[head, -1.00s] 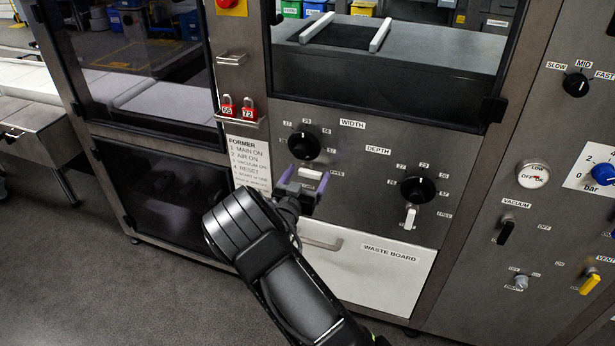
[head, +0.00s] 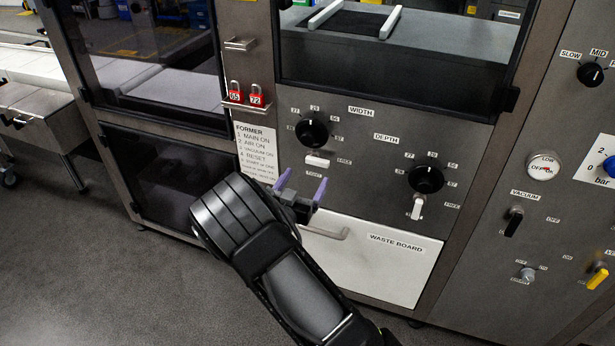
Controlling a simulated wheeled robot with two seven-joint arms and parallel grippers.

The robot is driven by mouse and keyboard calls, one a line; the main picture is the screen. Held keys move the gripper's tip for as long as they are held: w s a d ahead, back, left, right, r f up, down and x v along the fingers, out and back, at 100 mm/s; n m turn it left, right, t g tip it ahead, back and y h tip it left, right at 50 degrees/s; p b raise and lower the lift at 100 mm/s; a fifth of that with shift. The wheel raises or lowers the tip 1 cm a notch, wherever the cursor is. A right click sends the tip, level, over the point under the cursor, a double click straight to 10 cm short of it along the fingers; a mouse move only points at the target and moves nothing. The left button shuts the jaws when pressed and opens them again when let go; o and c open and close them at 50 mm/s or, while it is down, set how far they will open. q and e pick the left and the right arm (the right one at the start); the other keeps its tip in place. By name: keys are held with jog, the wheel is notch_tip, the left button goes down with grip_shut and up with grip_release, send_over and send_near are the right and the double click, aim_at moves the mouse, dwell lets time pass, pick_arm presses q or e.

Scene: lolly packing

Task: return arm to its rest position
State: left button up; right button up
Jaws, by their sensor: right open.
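My right gripper (head: 301,185) is in the middle of the head view, with its two purple fingers spread apart and nothing between them. It is in front of the steel machine panel, just below the white lever (head: 317,160) under the black WIDTH knob (head: 312,133) and above the handle of the WASTE BOARD drawer (head: 375,265). The fingers look clear of the lever. My black right arm comes up from the bottom edge. My left gripper is out of view.
The DEPTH knob (head: 426,179) and its white lever (head: 417,207) are to the right. Two red padlocks (head: 246,97) hang on a bracket at upper left. A dark glass door (head: 178,185) is at left. The grey floor (head: 90,270) at lower left is clear.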

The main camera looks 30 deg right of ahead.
dwell(0.4)
jog(key=s+a+f+n+g+y, duration=0.1)
jog(key=s+a+f+n+y, duration=0.1)
jog(key=s+a+f+y, duration=0.45)
jog(key=s+a+f+n+g+y, duration=0.1)
jog(key=s+a+f+g, duration=0.15)
jog(key=f, duration=0.75)
jog(key=s+a+f+n+g+y, duration=0.1)
jog(key=s+a+f+n+y, duration=0.1)
jog(key=s+a+f+y, duration=0.45)
jog(key=s+a+f+n+g+y+p, duration=0.1)
jog(key=s+a+n+g+y, duration=0.3)
jog(key=s+a, duration=1.2)
jog(key=a+f+g+y, duration=0.1)
jog(key=a, duration=0.1)
jog(key=shift+s+a, duration=0.2)
jog(key=shift+a, duration=0.2)
